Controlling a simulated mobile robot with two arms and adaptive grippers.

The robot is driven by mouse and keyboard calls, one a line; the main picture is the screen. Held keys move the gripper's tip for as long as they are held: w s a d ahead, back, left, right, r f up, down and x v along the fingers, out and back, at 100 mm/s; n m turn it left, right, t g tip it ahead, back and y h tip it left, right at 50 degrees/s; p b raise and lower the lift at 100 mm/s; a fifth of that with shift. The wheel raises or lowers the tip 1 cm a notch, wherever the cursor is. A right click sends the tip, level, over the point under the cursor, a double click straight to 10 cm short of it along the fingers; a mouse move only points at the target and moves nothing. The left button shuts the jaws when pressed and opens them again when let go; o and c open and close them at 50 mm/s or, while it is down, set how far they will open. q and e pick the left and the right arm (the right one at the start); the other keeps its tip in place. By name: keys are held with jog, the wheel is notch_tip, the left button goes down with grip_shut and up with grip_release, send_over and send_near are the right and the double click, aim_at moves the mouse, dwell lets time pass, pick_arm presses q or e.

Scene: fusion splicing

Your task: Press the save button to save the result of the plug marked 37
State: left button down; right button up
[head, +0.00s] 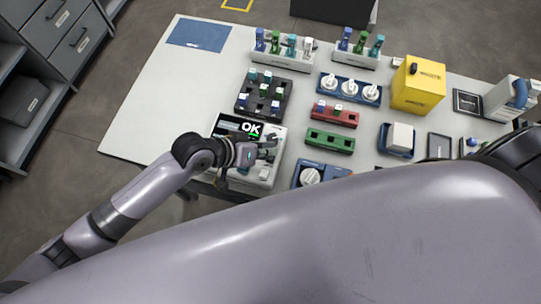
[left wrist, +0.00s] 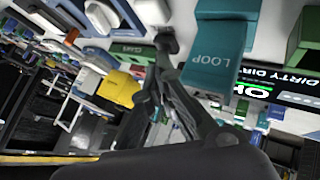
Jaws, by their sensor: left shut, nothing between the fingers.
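A white tester (head: 261,176) stands at the table's front left. Its dark screen (head: 234,125) reads "OK" in a box with green; the screen also shows upside down in the left wrist view (left wrist: 285,94). My left gripper (head: 271,148) is over the tester's right part, with fingers shut and empty. In the left wrist view the fingertips (left wrist: 166,45) point down at the tester's white top, beside a teal block marked "LOOP" (left wrist: 212,62). I cannot tell whether they touch the surface. No save label is readable, and no number 37 is readable on any plug. My right gripper is out of view.
A black tray of small plugs (head: 262,96) lies behind the tester. Red (head: 333,116) and green (head: 329,140) racks, a blue tray of white spools (head: 349,90) and a yellow box (head: 418,86) stand to the right. The table's left part is clear around a blue mat (head: 198,35).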

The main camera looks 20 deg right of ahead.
pick_arm(q)
jog(key=shift+s+a+f, duration=0.1)
jog(key=shift+s+f, duration=0.05)
jog(key=shift+f, duration=0.35)
jog(key=shift+s+a+f, duration=0.1)
jog(key=shift+s+f, duration=0.05)
jog(key=shift+f, duration=0.3)
dwell(0.3)
jog(key=shift+r, duration=0.1)
jog(key=shift+w+r+p, duration=0.15)
jog(key=shift+r+p, duration=0.6)
jog(key=shift+r, duration=0.05)
jog(key=shift+w+r, duration=0.1)
jog(key=shift+r, duration=0.15)
jog(key=shift+r, duration=0.1)
jog(key=shift+r+p, duration=0.25)
jog(key=shift+p, duration=0.1)
notch_tip(320, 180, up, 5)
jog(key=p, duration=0.4)
jog(key=shift+f+p, duration=0.15)
jog(key=shift+p, duration=0.25)
jog(key=shift+f, duration=0.1)
